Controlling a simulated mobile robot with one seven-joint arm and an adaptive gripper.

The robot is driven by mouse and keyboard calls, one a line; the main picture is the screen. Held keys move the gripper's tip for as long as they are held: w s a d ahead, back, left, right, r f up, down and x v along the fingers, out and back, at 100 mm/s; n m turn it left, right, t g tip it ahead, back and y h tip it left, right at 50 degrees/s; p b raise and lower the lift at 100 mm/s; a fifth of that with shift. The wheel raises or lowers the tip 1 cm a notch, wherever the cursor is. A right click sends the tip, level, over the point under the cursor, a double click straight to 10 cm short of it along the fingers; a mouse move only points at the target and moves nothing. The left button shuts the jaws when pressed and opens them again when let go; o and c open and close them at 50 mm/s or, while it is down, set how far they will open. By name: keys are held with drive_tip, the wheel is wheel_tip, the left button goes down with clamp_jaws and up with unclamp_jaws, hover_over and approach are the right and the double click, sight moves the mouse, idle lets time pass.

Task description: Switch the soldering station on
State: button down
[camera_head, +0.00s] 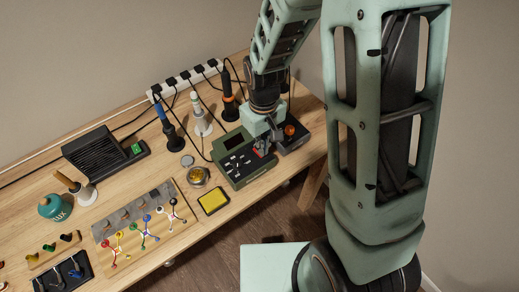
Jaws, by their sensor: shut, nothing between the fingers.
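A green box with a dark screen and several pale controls on its face (236,170), which looks like the soldering station, stands near the right end of the workbench. My gripper (264,150) is shut and empty, pointing down at the right part of this box. A small red part shows right by the fingertips. I cannot tell whether the fingers touch it or whether the switch is on. My gripper and wrist hide part of the box's right side.
A dark box with an orange knob (290,130) stands close right of my gripper. Irons in stands (200,122) and a white power strip (184,80) are behind. A yellow sponge tray (213,201), round tin (197,177) and black grille unit (92,150) stand left.

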drive_tip(key=shift+f+b, duration=0.3)
drive_tip(key=shift+f, duration=0.05)
drive_tip(key=shift+r+p, duration=2.7)
drive_tip(key=shift+r, duration=0.9)
